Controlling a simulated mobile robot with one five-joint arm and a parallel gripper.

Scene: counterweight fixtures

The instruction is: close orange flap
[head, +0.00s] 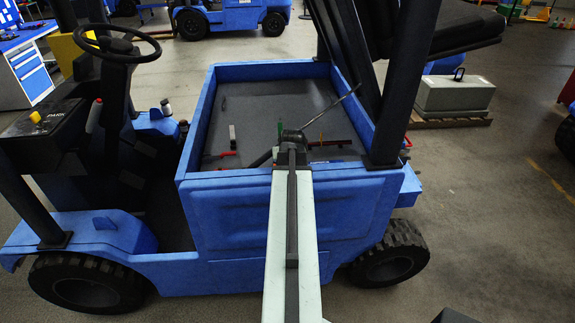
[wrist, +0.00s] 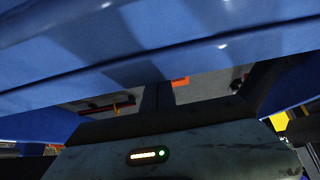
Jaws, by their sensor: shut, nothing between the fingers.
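I cannot pick out an orange flap for certain in either view. In the wrist view a small orange patch (wrist: 180,81) shows just past my gripper (wrist: 159,92), partly covered by the blue edge above it; I cannot tell whether it is the flap. The gripper's dark fingers are shut with nothing between them. In the head view my arm reaches over the near wall of the blue truck's bed (head: 240,215), and my gripper (head: 292,136) is above the bed's grey floor. My arm hides part of the floor and the near wall.
Loose tools lie in the bed: a green-handled one (head: 280,128), a dark red bar (head: 333,143) and a red piece (head: 222,155). A thin dark rod (head: 335,103) slants up right of my gripper. Black posts (head: 405,90) stand close on the right. A steering wheel (head: 115,45) is left.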

